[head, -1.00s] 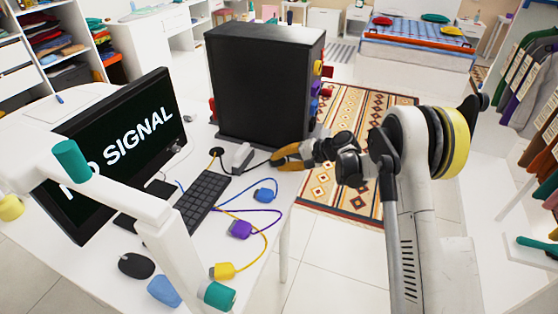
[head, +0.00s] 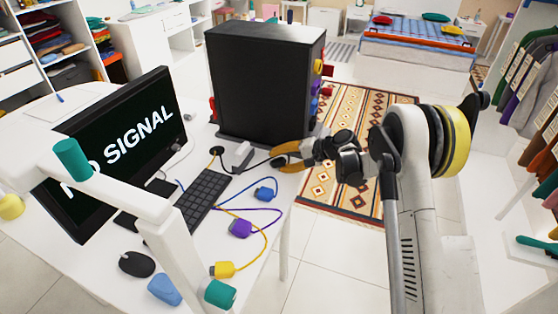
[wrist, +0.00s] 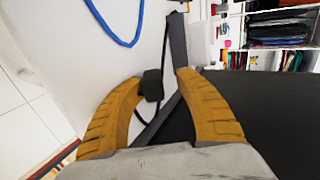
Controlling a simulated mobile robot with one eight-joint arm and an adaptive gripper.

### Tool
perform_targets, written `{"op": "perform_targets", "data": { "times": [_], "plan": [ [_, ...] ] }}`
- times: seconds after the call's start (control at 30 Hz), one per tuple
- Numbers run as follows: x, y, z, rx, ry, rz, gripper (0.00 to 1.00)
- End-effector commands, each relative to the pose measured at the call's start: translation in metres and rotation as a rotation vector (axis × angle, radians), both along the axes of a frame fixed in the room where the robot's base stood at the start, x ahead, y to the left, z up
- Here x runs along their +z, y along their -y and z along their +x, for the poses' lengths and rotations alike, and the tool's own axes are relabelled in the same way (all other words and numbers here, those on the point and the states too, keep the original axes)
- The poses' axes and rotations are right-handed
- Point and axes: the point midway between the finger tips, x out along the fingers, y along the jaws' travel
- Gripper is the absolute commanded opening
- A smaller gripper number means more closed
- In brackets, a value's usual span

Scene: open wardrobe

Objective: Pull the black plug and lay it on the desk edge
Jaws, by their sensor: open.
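The black plug (head: 278,162) is at the desk's right edge, in front of the black computer tower (head: 262,85). Its black cable runs left across the white desk (head: 262,218). In the wrist view the plug (wrist: 152,84) sits between the two yellow fingers, nearer the left fingertip. My gripper (head: 280,157) is open around it; in the wrist view my gripper (wrist: 158,78) shows a gap beside the plug. I cannot tell whether the plug fully rests on the desk.
Blue (head: 264,194), purple (head: 240,229) and yellow (head: 223,269) plugs lie on the desk with their cables. A keyboard (head: 203,200), a mouse (head: 137,264) and a monitor (head: 120,150) stand to the left. Coloured plugs stick out of the tower's right side.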

Motion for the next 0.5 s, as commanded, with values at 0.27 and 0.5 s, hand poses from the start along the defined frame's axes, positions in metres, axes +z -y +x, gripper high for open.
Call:
{"op": "perform_targets", "data": {
  "times": [0.27,0.5],
  "plan": [
    [0.02,0.011,-0.004,0.0,-0.001,-0.004,0.54],
    [0.04,0.019,-0.006,-0.001,0.0,-0.002,0.54]
  ]
}}
